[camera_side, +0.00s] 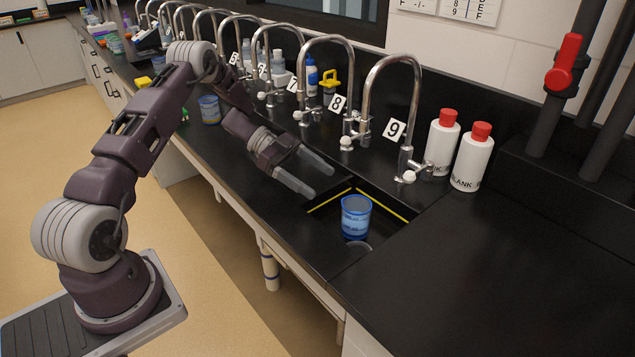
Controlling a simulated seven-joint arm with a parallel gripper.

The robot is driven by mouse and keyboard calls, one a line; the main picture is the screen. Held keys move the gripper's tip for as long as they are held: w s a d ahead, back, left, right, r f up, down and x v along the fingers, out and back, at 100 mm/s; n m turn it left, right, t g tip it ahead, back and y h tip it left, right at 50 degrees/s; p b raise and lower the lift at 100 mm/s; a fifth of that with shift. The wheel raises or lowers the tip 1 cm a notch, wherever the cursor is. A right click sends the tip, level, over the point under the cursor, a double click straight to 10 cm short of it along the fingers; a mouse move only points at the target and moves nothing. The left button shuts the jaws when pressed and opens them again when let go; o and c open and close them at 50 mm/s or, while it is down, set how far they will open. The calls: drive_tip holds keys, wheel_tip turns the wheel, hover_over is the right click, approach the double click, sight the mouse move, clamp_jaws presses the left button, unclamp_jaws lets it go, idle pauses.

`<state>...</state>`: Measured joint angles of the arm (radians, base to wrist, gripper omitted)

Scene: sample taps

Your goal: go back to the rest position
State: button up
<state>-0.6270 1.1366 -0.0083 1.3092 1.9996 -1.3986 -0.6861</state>
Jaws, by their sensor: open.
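My gripper (306,176) is open and empty. Its two pale fingers are spread apart over the black counter, left of the sink under taps 8 and 9. A blue cup (356,216) stands upright in the sink (383,204), to the right of and below my fingertips, apart from them. My arm reaches from its base at the lower left, bent at the elbow, toward the row of taps.
A row of curved metal taps lines the back, with tap 9 (408,150) nearest the cup. Two white red-capped bottles (457,155) stand right of it. Another blue cup (209,110) sits behind my forearm. The right front counter (480,270) is clear.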

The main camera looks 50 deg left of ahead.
drive_tip(key=w+t+y, duration=0.1)
drive_tip(key=w+a+r+n+y, duration=0.1)
drive_tip(key=y, duration=0.1)
drive_tip(key=w+a+n+t+y, duration=0.1)
drive_tip(key=w, duration=0.1)
drive_tip(key=shift+a+r+t, duration=0.1)
drive_tip(key=shift+r+t, duration=0.2)
drive_tip(key=a+r+n+t+y, duration=0.2)
drive_tip(key=a+r+t+y, duration=0.1)
drive_tip(key=a+r+y, duration=1.1)
drive_tip(key=s+d+r+n, duration=0.2)
drive_tip(key=s+d+r, duration=0.15)
drive_tip(key=r, duration=0.45)
drive_tip(key=s+d+f+n+g+h, duration=0.1)
drive_tip(key=s+d+n+g+h, duration=0.1)
drive_tip(key=s+d, duration=1.1)
drive_tip(key=s+d+f+n+g+h, duration=0.1)
drive_tip(key=s+d+n+g+h, duration=0.2)
drive_tip(key=s+d, duration=0.9)
drive_tip(key=s+n, duration=0.2)
drive_tip(key=s, duration=0.3)
drive_tip(key=shift+s+d+f+h, duration=0.3)
drive_tip(key=shift+s+d, duration=0.05)
